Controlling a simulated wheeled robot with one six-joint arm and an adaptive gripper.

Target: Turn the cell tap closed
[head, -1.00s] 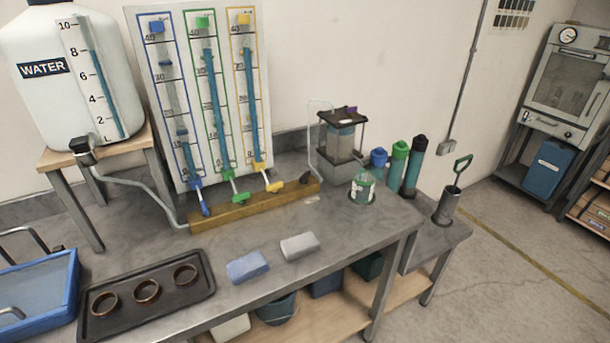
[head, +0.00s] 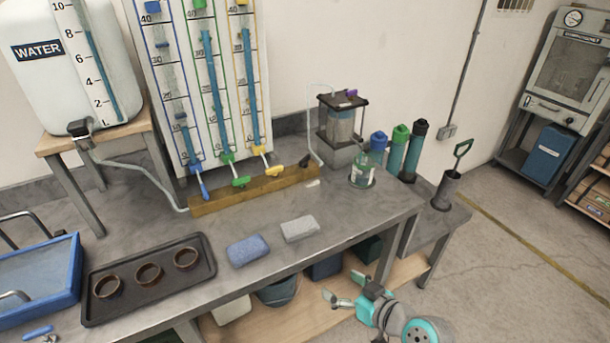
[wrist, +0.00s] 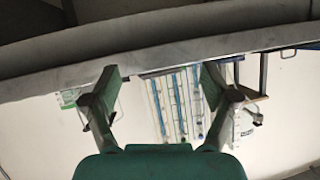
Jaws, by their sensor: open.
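A small black tap (head: 305,160) sits at the right end of the wooden block (head: 240,192), beside a thin clear tube that rises to the cell (head: 341,123). I take it for the cell tap; its handle is too small to read well. Blue (head: 202,186), green (head: 240,182) and yellow (head: 274,171) levers sit along the same block under the tube board (head: 176,95). My gripper (head: 343,287) is open and empty, low in front of the bench edge, well apart from the tap. In the wrist view its fingers (wrist: 160,85) are spread, with the board upside down beyond.
The bench holds a dark tray (head: 130,296) with brown rings, a blue block (head: 247,250), a grey block (head: 299,229) and a bottle (head: 362,168). Capped cylinders (head: 414,150) stand at the right. A water tank (head: 75,70) stands at the left.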

